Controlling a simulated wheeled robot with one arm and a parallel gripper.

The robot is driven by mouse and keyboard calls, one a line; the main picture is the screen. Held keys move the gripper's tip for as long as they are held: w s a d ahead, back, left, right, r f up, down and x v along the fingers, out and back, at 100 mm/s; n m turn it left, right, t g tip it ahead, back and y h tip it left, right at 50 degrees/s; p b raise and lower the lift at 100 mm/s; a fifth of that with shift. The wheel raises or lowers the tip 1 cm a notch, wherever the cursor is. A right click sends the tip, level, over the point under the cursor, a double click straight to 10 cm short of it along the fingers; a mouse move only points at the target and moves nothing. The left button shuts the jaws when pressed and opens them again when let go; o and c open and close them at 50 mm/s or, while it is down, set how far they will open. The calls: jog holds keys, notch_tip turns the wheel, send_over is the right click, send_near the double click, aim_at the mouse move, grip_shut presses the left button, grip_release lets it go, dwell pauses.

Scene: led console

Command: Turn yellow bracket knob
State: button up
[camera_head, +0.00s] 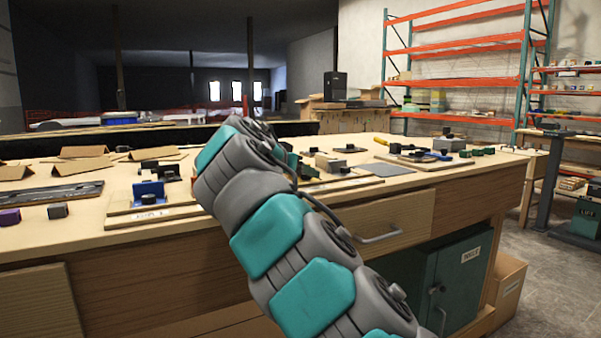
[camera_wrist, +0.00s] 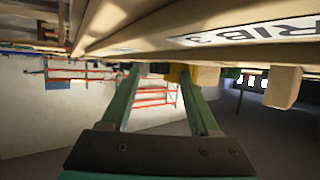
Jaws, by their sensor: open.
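My gripper (camera_wrist: 160,71) shows in the wrist view with its two green fingers apart. A small yellow part (camera_wrist: 175,73), perhaps the yellow bracket, shows near the right fingertip and is partly covered by it. A small dark part (camera_wrist: 153,76) shows between the fingertips; I cannot tell whether it is the knob. Whether either finger touches them is unclear. In the head view my arm covers the gripper and the bench area around it, and no yellow bracket can be made out there.
A board labelled RIB 3 (camera_wrist: 240,34) runs close above the fingers in the wrist view, with a wooden block (camera_wrist: 282,88) at right. In the head view the bench (camera_head: 100,236) holds a blue bracket (camera_head: 148,193), a grey plate (camera_head: 380,170) and several small fixtures.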

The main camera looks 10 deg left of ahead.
jog(key=b+v, duration=0.1)
jog(key=v, duration=0.6)
jog(key=shift+s+a, duration=0.15)
jog(key=shift+s, duration=0.15)
jog(key=shift+r, duration=0.1)
